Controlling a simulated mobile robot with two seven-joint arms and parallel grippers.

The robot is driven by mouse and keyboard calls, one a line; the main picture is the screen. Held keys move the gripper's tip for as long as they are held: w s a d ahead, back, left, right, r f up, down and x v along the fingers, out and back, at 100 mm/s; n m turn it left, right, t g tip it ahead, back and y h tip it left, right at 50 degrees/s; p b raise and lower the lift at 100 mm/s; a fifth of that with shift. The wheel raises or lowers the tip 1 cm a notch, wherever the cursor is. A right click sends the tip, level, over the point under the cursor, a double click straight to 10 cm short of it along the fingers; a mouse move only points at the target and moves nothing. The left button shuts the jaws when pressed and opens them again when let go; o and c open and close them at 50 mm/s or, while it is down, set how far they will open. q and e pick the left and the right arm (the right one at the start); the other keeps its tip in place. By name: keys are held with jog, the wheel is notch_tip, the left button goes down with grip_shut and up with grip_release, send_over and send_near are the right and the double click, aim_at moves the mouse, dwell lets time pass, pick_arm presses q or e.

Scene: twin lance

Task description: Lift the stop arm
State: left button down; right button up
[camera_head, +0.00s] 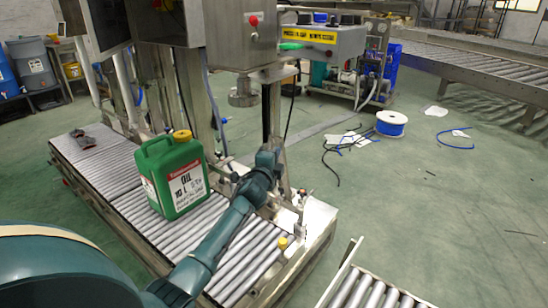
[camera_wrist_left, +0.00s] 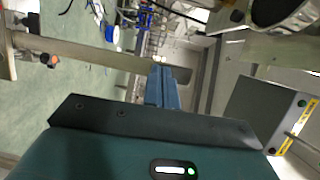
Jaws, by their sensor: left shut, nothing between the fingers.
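My left gripper (camera_head: 268,156) reaches in from the lower left, over the roller conveyor, and ends close to the metal upright (camera_head: 276,118) at its far side. In the left wrist view its blue-grey fingers (camera_wrist_left: 163,84) are together with nothing between them. A pale metal bar (camera_wrist_left: 92,53) runs from the left up to behind the fingertips there; it may be the stop arm, but I cannot tell for sure, nor whether the fingers touch it. A green oil can (camera_head: 181,176) with a yellow cap stands upright on the rollers, left of my arm. My right gripper is not in view.
The roller conveyor (camera_head: 127,203) runs from upper left to lower middle. A filling head (camera_head: 243,92) hangs beyond the can, under a steel cabinet. A control box (camera_head: 325,40) stands behind my gripper. A cable spool (camera_head: 391,123) and loose cables lie on the open floor at right.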

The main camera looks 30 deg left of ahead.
aim_at(283, 149)
pick_arm(q)
jog(key=shift+w+d+r+b, duration=0.1)
jog(key=shift+w+r+b, duration=0.1)
jog(key=shift+w+b, duration=0.65)
jog(key=shift+w+d+r+b, duration=0.15)
jog(key=shift+w+b, duration=0.2)
jog(key=shift+w, duration=0.9)
jog(key=shift+w+r, duration=0.2)
jog(key=shift+w, duration=0.35)
jog(key=shift+s+r, duration=0.1)
jog(key=shift+s, duration=0.05)
jog(key=p+v, duration=0.5)
jog(key=v, duration=0.4)
jog(key=shift+s, duration=0.35)
